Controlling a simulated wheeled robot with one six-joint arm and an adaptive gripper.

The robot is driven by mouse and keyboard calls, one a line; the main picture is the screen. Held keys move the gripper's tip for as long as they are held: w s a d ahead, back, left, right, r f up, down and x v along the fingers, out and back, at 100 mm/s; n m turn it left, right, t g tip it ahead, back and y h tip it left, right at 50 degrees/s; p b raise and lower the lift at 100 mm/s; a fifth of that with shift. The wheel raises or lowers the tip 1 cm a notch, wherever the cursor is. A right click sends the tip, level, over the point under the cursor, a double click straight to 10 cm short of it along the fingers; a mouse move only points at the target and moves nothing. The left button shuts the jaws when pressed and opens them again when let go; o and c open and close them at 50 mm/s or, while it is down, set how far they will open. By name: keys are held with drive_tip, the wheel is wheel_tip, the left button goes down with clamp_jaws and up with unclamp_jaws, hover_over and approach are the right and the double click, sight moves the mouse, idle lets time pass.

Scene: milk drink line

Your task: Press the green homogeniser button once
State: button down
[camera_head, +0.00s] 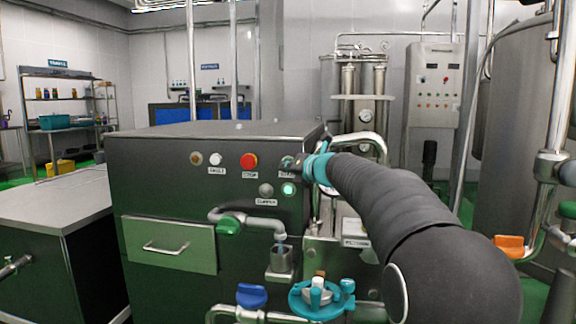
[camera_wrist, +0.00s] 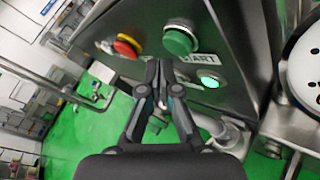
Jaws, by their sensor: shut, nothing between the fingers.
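The green homogeniser button (camera_wrist: 180,40) stands out from the dark machine front in the wrist view, above a label ending in "ART". My gripper (camera_wrist: 160,66) is shut and empty. Its fingertips lie below and left of the green button in the wrist view, in front of the panel. In the head view my gripper (camera_head: 301,165) reaches the panel from the right, close to the button. I cannot tell whether the fingertips touch the button.
A red stop button (camera_head: 249,161) sits left of the green one and also shows in the wrist view (camera_wrist: 127,46). A lit green lamp (camera_head: 288,189) is just below. A pipe with a green valve handle (camera_head: 229,226) and a blue-green handwheel (camera_head: 321,299) stick out lower down.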

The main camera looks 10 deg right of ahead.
drive_tip(key=s, duration=0.1)
drive_tip(key=s+a, duration=0.1)
drive_tip(key=s, duration=0.1)
drive_tip(key=s+b, duration=0.1)
drive_tip(key=shift+s+a, duration=0.35)
idle(0.6)
drive_tip(key=s+a+f+n+g+h, duration=0.1)
drive_tip(key=s+f+n+g, duration=0.3)
drive_tip(key=s+f+n, duration=0.6)
drive_tip(key=s+f+n+g+h, duration=0.1)
drive_tip(key=s+f+n+g, duration=0.2)
drive_tip(key=s+f+n, duration=0.75)
drive_tip(key=s+d+f+n+g+h, duration=0.1)
drive_tip(key=s+d+f+n+h, duration=0.1)
drive_tip(key=s+n, duration=0.7)
drive_tip(key=s+d+f+n+g+h, duration=0.1)
drive_tip(key=s+d+f+n+h, duration=0.2)
drive_tip(key=s+n, duration=0.6)
drive_tip(key=shift+s+d+f, duration=0.7)
drive_tip(key=shift+s+f, duration=0.1)
drive_tip(key=shift+s, duration=2.2)
